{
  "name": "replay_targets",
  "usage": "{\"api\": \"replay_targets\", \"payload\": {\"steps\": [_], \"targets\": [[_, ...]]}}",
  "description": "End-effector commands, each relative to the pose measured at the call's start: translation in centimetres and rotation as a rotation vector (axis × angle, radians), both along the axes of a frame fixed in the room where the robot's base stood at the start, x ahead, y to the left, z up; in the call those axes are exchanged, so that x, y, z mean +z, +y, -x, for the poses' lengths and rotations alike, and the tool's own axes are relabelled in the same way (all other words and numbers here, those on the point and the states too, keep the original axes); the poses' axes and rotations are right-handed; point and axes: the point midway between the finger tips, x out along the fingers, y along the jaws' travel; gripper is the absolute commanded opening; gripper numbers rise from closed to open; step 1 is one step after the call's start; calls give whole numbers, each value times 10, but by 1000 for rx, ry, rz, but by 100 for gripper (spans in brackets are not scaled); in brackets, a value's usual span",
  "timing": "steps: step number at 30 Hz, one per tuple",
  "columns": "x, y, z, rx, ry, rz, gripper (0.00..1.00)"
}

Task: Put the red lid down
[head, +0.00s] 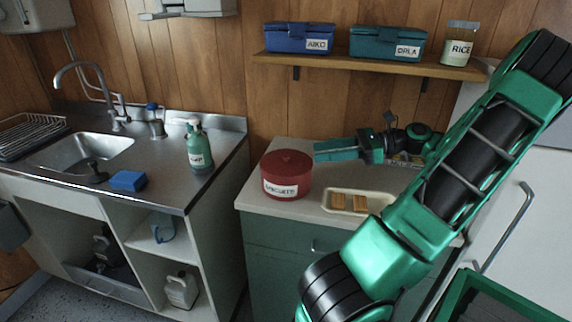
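The red lid (287,160) sits on top of the red tin labelled "BISCUITS" (285,182), on the light counter top (255,205). It looks level, and a small knob shows at its middle. My gripper (316,151) is just right of the lid, at about its height in the picture, with its green fingers pointing left. I see no lid in the fingers. The gap between the fingers is not clear from this side, and I cannot tell whether they touch the tin.
A cream tray (331,206) with brown biscuits lies in front of my gripper. A wall shelf (370,66) above holds blue and teal boxes and a rice jar (459,45). A sink unit (215,175) with a green bottle (198,148) and blue sponge (128,181) stands left, across a gap.

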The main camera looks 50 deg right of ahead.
Motion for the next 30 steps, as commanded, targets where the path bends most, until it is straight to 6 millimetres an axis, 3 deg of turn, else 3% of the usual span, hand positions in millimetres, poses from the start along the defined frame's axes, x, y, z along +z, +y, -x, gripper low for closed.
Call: {"api": "replay_targets", "payload": {"steps": [6,13,21,30], "targets": [[-6,22,-23,5,0,1,38],[-8,33,-34,6,0,4,38],[-14,59,-58,8,-1,3,38],[-17,65,-65,6,0,5,38]]}}
